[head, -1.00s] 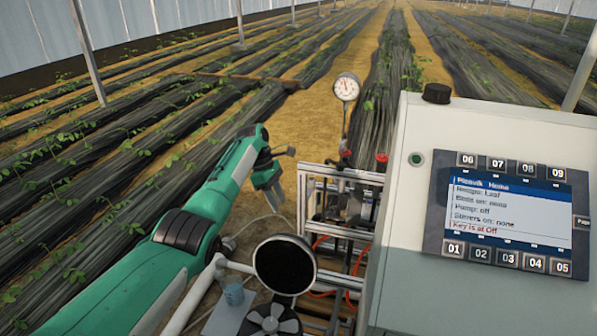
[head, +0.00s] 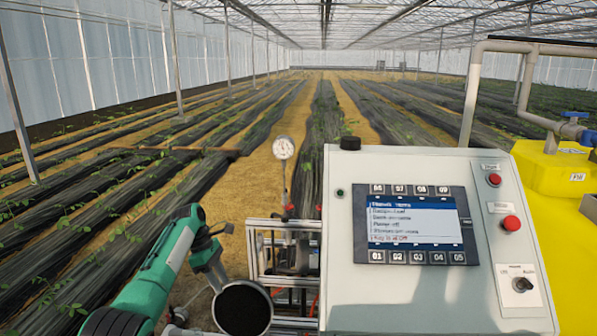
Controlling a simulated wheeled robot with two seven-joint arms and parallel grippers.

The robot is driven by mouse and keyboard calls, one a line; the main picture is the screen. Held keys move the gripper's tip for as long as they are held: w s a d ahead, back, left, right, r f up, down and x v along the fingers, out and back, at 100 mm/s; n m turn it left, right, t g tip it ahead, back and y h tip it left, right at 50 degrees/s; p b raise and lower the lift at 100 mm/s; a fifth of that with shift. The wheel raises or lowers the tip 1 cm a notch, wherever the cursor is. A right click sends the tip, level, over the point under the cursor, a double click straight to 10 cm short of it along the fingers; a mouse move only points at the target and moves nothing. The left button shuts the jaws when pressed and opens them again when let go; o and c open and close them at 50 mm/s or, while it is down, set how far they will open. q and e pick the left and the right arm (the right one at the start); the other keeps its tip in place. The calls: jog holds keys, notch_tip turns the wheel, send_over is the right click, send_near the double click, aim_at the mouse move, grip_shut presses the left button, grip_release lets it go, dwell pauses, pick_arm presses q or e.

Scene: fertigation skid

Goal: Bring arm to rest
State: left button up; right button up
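My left arm comes in from the lower left, green and grey, bent at the wrist. Its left gripper (head: 217,277) points down, left of the metal frame beside the control cabinet (head: 420,290), and looks apart from it. The fingers are small and dark, and whether they are open or shut is unclear. I see nothing held in them. My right arm and gripper are out of view. The cabinet's display (head: 412,222) is lit, with a bottom line that seems to read key at Off. A key switch (head: 522,285) sits at the panel's lower right.
A round black-faced thing (head: 243,308) with a pale rim stands just below the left gripper. A pressure gauge (head: 283,148) rises behind the metal frame (head: 254,255). Two red buttons (head: 511,223) are on the panel. A yellow tank (head: 555,180) and grey pipes stand right.

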pick_arm(q)
jog(key=s+d+f+m+t+y, duration=0.1)
jog(key=s+f+m, duration=0.25)
jog(key=f, duration=0.45)
jog(key=s+f+m+y, duration=0.1)
jog(key=s+f+m, duration=0.1)
jog(key=s+f, duration=0.4)
jog(key=s+f+m+t, duration=0.2)
jog(key=s+f+m, duration=0.45)
jog(key=s, duration=0.65)
jog(key=s+a+r+m+t+y, duration=0.1)
jog(key=s+r+m, duration=0.25)
jog(key=s, duration=1.05)
jog(key=s+a+r+m+t+y, duration=0.1)
jog(key=s+r+m+t, duration=0.2)
jog(key=s, duration=1.1)
notch_tip(320, 180, down, 32)
jog(key=r+g, duration=0.1)
jog(key=g, duration=0.2)
jog(key=s+a+f+m+g, duration=0.1)
jog(key=s+a+f, duration=0.2)
jog(key=s+f, duration=1.6)
jog(key=shift+s+f, duration=0.3)
jog(key=shift+s, duration=0.05)
